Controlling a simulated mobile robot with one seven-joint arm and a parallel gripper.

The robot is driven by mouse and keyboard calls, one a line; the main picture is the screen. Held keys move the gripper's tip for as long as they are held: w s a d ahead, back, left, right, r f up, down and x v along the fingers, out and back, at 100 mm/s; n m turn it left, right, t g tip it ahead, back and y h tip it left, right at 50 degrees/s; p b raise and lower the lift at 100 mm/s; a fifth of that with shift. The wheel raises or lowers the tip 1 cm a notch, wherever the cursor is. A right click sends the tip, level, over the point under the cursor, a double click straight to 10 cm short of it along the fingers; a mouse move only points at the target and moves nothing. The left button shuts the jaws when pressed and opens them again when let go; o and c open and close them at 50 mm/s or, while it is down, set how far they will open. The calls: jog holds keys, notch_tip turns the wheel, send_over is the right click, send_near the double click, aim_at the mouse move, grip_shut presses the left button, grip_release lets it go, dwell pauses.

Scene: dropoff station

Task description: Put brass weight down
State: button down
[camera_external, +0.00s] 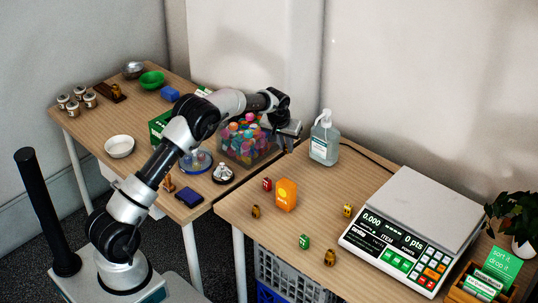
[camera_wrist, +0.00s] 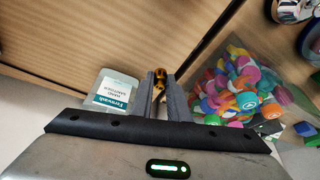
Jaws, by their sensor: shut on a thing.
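My gripper (camera_external: 289,140) hangs over the seam between the two wooden tables, beside the clear bin of colourful caps. In the wrist view my gripper (camera_wrist: 161,85) is shut on a small brass weight (camera_wrist: 160,76), which shows between the grey fingertips. The held weight cannot be made out in the outside view. On the right table, other small brass-coloured pieces stand at the front left (camera_external: 256,212) and front middle (camera_external: 329,257). Another brass-coloured piece (camera_external: 116,89) sits on a dark wooden block (camera_external: 107,94) on the left table.
The clear bin of caps (camera_external: 247,146) and a silver bell (camera_external: 223,174) are left of the gripper. A sanitizer bottle (camera_external: 324,140) stands right of it.

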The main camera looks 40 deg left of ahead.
notch_tip(320, 180, down, 7)
jog(key=shift+f+b, duration=0.2)
jog(key=shift+b, duration=0.45)
jog(key=shift+f, duration=0.15)
jog(key=shift+f, duration=0.1)
jog(key=c, duration=1.7)
grip_release()
